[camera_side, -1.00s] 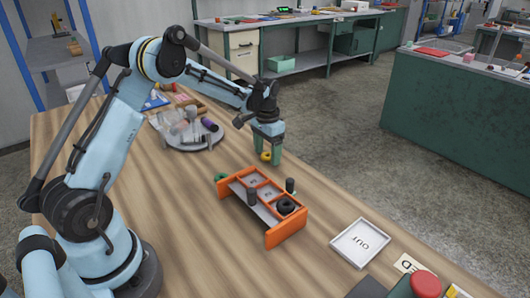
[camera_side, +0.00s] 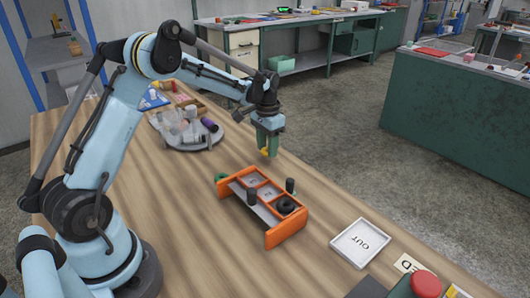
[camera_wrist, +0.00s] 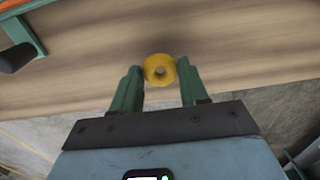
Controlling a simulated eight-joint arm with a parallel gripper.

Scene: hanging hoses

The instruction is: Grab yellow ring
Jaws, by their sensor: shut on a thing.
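The yellow ring (camera_side: 265,152) is at the tips of my gripper (camera_side: 269,150), beyond the far end of the orange rack. In the side view the fingers partly hide the ring. I cannot tell for certain whether it is clear of the table.
The orange rack (camera_side: 286,232) holds a black ring (camera_side: 287,206) and dark posts. A green ring (camera_side: 221,177) is at its left end. A round grey tray (camera_side: 188,145) with several items stands behind. A white OUT tray (camera_side: 360,243) lies at right.

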